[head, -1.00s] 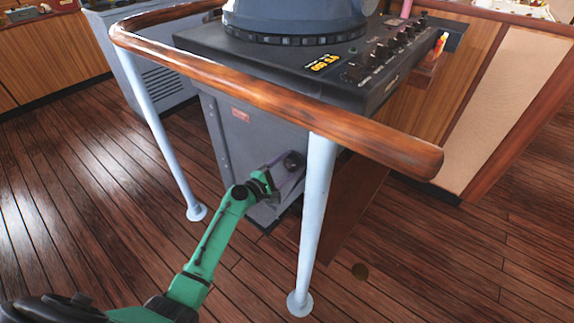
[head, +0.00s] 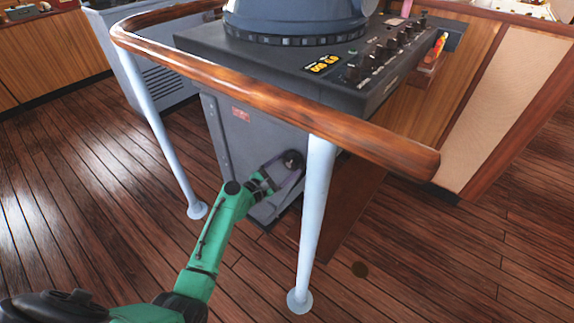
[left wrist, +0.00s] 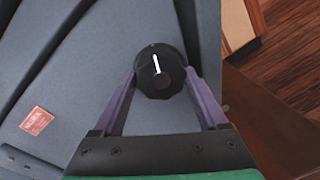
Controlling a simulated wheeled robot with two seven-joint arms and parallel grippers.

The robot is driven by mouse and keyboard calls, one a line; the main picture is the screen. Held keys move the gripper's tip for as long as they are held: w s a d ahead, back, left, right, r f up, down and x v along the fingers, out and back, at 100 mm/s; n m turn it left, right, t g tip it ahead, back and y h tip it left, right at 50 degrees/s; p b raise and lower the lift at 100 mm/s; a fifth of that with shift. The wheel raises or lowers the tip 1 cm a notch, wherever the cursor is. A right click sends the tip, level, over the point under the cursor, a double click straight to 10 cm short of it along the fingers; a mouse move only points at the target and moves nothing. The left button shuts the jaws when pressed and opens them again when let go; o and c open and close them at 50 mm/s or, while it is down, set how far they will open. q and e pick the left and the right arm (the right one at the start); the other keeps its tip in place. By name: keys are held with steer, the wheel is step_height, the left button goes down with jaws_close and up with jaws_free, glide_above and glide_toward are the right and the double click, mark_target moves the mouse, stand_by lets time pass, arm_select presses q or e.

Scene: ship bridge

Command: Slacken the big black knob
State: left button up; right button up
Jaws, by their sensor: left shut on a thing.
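The big black knob (head: 292,160) is on the lower side of the grey console, left of the white post in the head view. In the left wrist view the knob (left wrist: 158,72) is round, with a white pointer line pointing up and slightly left. My left gripper (head: 288,166) reaches it from the lower left. Its two purple fingers (left wrist: 160,80) stand on either side of the knob and are shut on it. My right gripper is not in view.
A wooden handrail (head: 270,98) on white posts (head: 313,230) runs around the console (head: 245,130), just above and right of my left arm. A small red label (left wrist: 36,121) is on the panel. The wooden floor at left is clear.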

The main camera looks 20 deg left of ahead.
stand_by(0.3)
arm_select(q)
steer(key=o, duration=1.3)
steer(key=shift+s, duration=0.1)
steer(key=v, duration=1.4)
steer(key=shift+s+a+f, duration=0.1)
steer(key=shift+s+a, duration=0.05)
steer(key=shift+a, duration=0.05)
